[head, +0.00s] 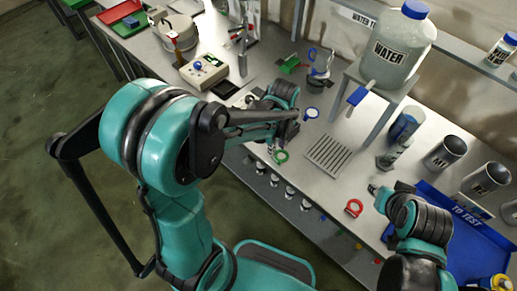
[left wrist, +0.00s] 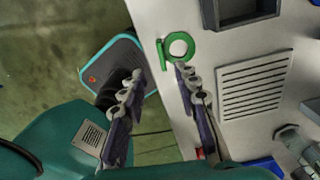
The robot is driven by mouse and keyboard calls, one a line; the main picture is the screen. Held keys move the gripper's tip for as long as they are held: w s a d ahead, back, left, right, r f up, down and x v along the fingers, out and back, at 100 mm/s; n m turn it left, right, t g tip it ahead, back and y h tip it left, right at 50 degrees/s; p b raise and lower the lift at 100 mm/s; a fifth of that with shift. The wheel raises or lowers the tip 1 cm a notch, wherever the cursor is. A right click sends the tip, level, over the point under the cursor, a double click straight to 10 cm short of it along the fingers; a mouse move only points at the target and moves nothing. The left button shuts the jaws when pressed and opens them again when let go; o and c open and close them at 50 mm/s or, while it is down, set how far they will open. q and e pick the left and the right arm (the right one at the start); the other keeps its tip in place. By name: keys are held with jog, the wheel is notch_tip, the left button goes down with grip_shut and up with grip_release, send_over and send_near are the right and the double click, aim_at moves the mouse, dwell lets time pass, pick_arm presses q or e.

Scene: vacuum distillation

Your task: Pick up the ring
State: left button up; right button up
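A green ring (head: 281,157) with a short tab lies flat near the front edge of the bench. It also shows in the left wrist view (left wrist: 180,57), just beyond the fingertips. My left gripper (head: 284,138) is just behind the ring in the head view. In the left wrist view (left wrist: 160,74) its two fingers are spread with nothing between them, the right finger nearer the ring.
A slotted grey plate (head: 328,156) lies right of the green ring. A water jug (head: 397,47) stands on a raised stand behind. A blue tray (head: 465,235) and metal cups (head: 445,152) are at the right.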

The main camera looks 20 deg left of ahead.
aim_at(276, 157)
pick_arm(q)
notch_tip(276, 157, down, 2)
jog(key=shift+f+b, duration=0.1)
jog(key=shift+b, duration=0.25)
jog(key=f, duration=0.1)
jog(key=f+b, duration=0.1)
jog(key=f, duration=0.1)
jog(key=f+b, duration=0.1)
jog(key=f, duration=0.1)
jog(key=shift+w+f, duration=0.15)
jog(key=shift+w, duration=0.1)
jog(key=shift+c, duration=0.6)
grip_shut()
